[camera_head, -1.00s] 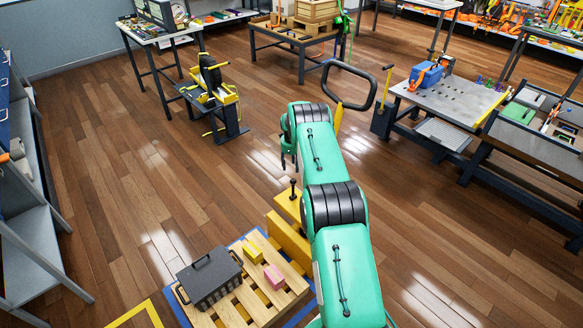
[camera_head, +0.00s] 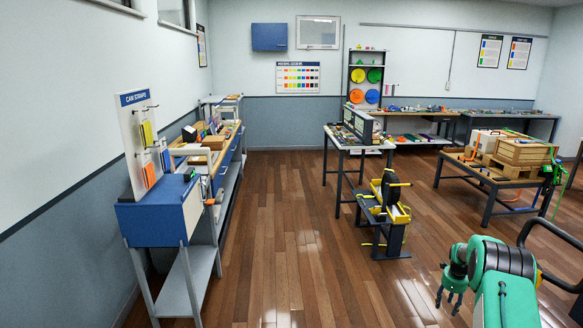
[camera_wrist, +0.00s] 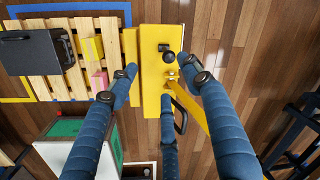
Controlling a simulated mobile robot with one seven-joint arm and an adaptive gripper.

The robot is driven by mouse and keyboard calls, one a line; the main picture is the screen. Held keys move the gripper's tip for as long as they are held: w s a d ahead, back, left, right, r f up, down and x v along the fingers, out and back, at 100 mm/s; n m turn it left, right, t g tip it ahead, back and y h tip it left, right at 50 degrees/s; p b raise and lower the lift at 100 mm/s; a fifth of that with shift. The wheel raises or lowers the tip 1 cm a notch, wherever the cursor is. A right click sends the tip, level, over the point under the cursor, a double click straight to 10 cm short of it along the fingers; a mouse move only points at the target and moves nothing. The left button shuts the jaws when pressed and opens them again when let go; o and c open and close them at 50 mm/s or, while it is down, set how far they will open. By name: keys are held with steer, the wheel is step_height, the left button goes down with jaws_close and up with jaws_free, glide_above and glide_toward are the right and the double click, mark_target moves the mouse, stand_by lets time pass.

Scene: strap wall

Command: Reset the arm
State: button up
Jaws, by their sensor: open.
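My green arm (camera_head: 500,280) stands at the lower right of the head view. My gripper (camera_head: 452,288) hangs from its end with the dark teal fingers pointing down, clear of the furniture in that view. In the wrist view its blue, jointed fingers are spread apart, and my gripper (camera_wrist: 158,85) is open with nothing seen between the fingertips. A yellow block with a black knob (camera_wrist: 160,60) lies below the fingers in that view.
In the wrist view a wooden pallet (camera_wrist: 72,25) carries a dark case (camera_wrist: 32,52), a yellow block (camera_wrist: 92,48) and a pink block (camera_wrist: 98,79). The head view shows a blue strap stand (camera_head: 155,222), a black-and-yellow machine (camera_head: 388,215) and a crate table (camera_head: 490,185).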

steer(key=a+r+n, duration=0.2)
steer(key=a+r, duration=0.3)
steer(key=r, duration=0.3)
steer(key=s+a+r+n+t, duration=0.1)
steer(key=a+r+n, duration=0.1)
steer(key=a+r, duration=0.5)
steer(key=a+r+n, duration=0.2)
steer(key=a+r, duration=0.1)
steer(key=r, duration=0.7)
steer(key=s+a+r+n+t, duration=0.1)
steer(key=s+a+r+n, duration=0.2)
steer(key=s+a+r, duration=0.35)
steer(key=s+a+r+n, duration=0.35)
steer(key=a+r, duration=0.45)
steer(key=r, duration=0.4)
steer(key=s+a+r+n+t, duration=0.1)
steer(key=s+a+r+n, duration=0.5)
steer(key=s, duration=0.5)
steer(key=s+a+r+n+t, duration=0.1)
steer(key=s+a+r+n, duration=0.15)
steer(key=s+a, duration=0.7)
steer(key=s+a+f+n, duration=0.1)
steer(key=s+a+n, duration=0.2)
steer(key=s, duration=0.7)
steer(key=s+a+f+n, duration=0.2)
steer(key=s+a+n, duration=0.1)
steer(key=s, duration=0.8)
steer(key=shift+s+a+t+y, duration=0.15)
steer(key=shift+a+t+y, duration=0.25)
steer(key=shift+a, duration=0.15)
